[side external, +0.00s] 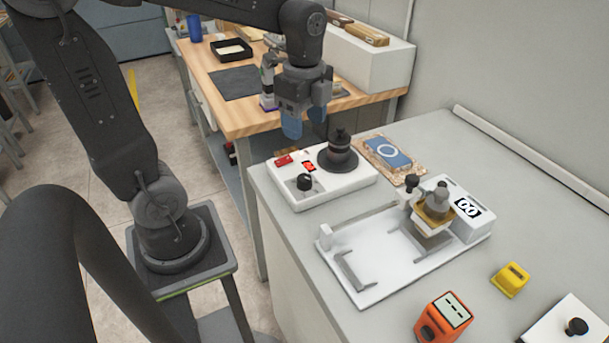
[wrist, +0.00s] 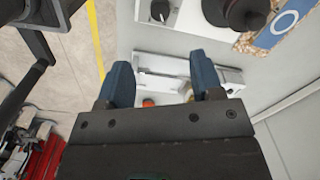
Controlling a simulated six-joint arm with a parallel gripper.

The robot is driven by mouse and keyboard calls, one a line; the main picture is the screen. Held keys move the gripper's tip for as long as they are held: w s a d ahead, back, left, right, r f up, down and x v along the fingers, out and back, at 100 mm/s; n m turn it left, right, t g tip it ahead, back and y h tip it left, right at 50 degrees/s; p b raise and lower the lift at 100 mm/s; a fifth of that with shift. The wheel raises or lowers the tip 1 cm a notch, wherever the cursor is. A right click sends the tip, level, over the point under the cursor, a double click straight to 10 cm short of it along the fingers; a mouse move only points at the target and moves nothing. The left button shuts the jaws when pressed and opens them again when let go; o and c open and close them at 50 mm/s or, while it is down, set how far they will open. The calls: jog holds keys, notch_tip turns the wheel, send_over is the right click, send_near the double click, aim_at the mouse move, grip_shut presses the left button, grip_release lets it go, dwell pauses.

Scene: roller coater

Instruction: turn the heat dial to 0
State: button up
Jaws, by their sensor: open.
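The heat dial (side external: 304,182) is a small black knob on the front left of a white hot plate unit (side external: 352,182). Its setting is too small to read. It also shows at the top of the wrist view (wrist: 160,11). My gripper (side external: 305,122) has blue fingertips spread apart with nothing between them. It hangs above and behind the unit in the side view, apart from the dial. In the wrist view the open fingers (wrist: 162,80) lie below the dial in the picture.
A dark pot (side external: 338,152) stands on the unit's round plate. A wooden bench (side external: 240,118) stands behind.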

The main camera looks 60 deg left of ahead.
aim_at(305, 177)
notch_tip(305, 177, down, 14)
jog(key=shift+r, duration=0.1)
dwell(0.5)
jog(key=c, duration=0.9)
